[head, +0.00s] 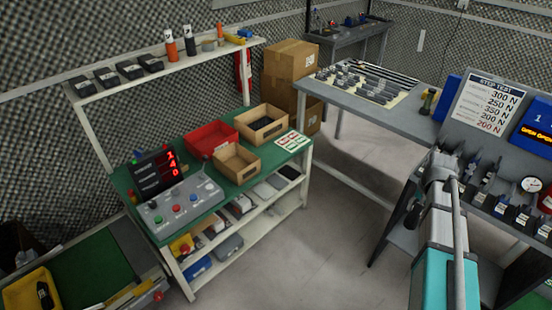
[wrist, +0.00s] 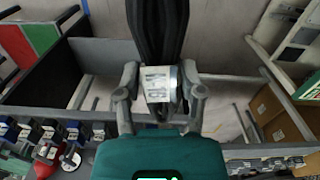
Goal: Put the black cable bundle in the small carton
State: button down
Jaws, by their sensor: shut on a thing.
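In the wrist view my gripper (wrist: 160,82) is shut on the black cable bundle (wrist: 157,28). Its fingers press on both sides of a pale printed band around the bundle. The black loops extend beyond the fingers to the top of the picture. In the head view my arm reaches up at the right, and I cannot clearly make out the bundle there. A small open carton (head: 237,173) stands at the front of the green bench (head: 262,177) and looks empty. Another open carton (head: 276,133) behind it holds dark items. My gripper is well to the right of both.
A red bin (head: 197,139) stands beside the cartons. A control box (head: 172,213) with a red-digit display is to their left. A shelf (head: 170,62) runs above the bench. A grey table (head: 365,95) with laid-out parts is behind. Clear floor (head: 325,205) separates bench and arm.

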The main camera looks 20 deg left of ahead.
aim_at(237, 169)
jog(key=z, duration=0.05)
jog(key=i, duration=2)
jog(key=u, duration=2.25)
